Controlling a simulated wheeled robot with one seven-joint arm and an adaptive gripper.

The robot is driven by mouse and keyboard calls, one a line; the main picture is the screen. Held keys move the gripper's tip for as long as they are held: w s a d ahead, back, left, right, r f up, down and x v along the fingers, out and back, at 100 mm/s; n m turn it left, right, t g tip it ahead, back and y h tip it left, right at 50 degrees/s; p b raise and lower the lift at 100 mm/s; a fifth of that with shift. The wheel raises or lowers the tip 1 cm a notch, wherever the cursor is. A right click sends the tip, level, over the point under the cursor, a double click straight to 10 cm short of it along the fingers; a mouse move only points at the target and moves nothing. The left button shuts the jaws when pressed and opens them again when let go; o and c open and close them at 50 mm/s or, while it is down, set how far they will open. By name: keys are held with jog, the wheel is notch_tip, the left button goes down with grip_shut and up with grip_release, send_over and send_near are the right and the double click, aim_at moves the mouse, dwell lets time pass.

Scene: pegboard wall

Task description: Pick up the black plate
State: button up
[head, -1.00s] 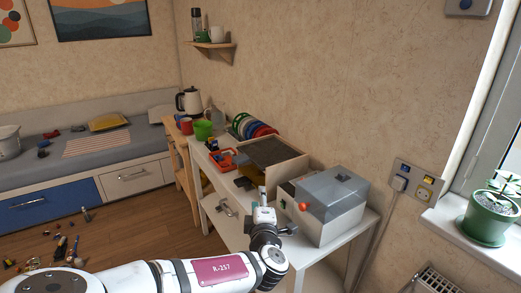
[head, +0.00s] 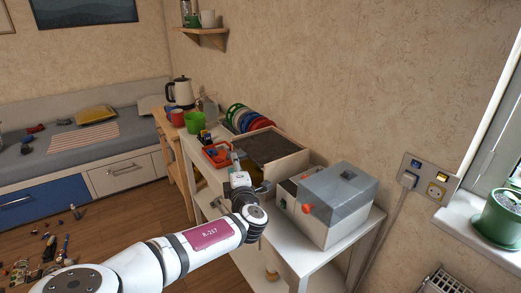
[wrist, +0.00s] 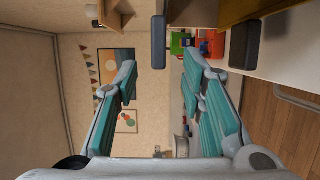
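A row of coloured round plates (head: 252,121) stands upright on the white table against the wall in the head view; green, blue and red show. I cannot clearly pick out a black one among them. My gripper (head: 236,158) is over the table, left of the wooden box and short of the plates. In the wrist view my gripper (wrist: 162,85) is open, its teal pads wide apart with nothing held between them. A dark bar (wrist: 158,42) shows beyond the fingers; I cannot tell what it belongs to.
A wooden box (head: 289,163) with a dark top is right of my gripper. A grey-lidded machine (head: 333,205) stands nearer. A black block (wrist: 245,47) lies on the table.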

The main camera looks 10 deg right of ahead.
jog(key=shift+w+a, duration=0.1)
jog(key=shift+w, duration=2.5)
grip_shut()
